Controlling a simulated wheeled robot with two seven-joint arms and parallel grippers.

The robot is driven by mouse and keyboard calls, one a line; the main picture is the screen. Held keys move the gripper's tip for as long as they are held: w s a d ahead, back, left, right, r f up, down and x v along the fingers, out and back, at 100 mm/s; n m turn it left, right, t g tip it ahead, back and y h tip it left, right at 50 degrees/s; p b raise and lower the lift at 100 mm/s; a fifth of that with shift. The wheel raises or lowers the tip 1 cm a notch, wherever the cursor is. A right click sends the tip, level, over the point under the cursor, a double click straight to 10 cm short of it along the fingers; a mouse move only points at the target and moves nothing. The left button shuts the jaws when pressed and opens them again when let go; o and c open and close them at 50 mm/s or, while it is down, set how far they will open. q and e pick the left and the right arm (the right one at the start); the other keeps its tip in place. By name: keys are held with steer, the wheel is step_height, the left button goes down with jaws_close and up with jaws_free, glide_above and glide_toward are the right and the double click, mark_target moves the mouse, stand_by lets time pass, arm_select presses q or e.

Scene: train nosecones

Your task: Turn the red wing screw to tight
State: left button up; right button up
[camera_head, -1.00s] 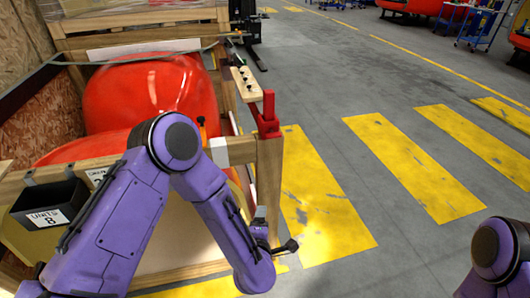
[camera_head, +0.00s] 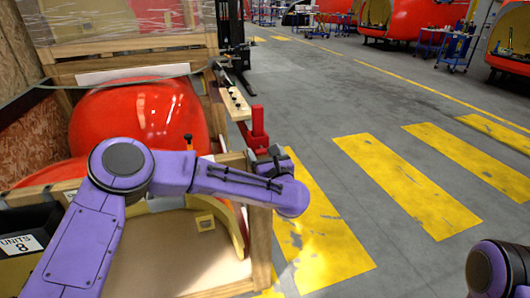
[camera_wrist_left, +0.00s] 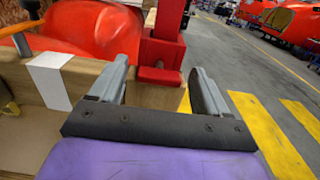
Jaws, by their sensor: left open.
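A red fixture (camera_head: 258,127) with an upright post stands on the front right corner of the wooden crate. In the left wrist view, a small red piece (camera_wrist_left: 160,75) sticks out below the red post (camera_wrist_left: 166,22); it may be the wing screw, but I cannot make out wings or how tight it is. My left gripper (camera_head: 277,153) is at the crate corner, just right of and below the fixture. In the left wrist view its fingers (camera_wrist_left: 158,76) are open, with the small red piece between their tips and no visible grip on it. My right gripper is out of view.
The crate (camera_head: 260,215) holds a large red nosecone (camera_head: 140,115). A wooden bar with black knobs (camera_head: 235,103) lies behind the fixture. Open floor with yellow stripes (camera_head: 405,190) is to the right.

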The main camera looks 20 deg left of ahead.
arm_select(q)
steer(key=c, duration=1.1)
steer(key=shift+o, duration=0.2)
steer(key=shift+m, duration=0.4)
steer(key=m, duration=0.2)
steer(key=shift+d+m+b, duration=0.1)
steer(key=shift+m+b, duration=0.25)
steer(key=shift+m, duration=0.05)
steer(key=m, duration=0.4)
steer(key=shift+m, duration=0.3)
steer(key=m+p, duration=0.1)
steer(key=m, duration=0.3)
steer(key=m+p, duration=0.1)
steer(key=m, duration=0.2)
steer(key=m+p, duration=0.1)
steer(key=m, duration=0.1)
steer(key=shift+f+m, duration=0.2)
steer(key=shift+m, duration=0.2)
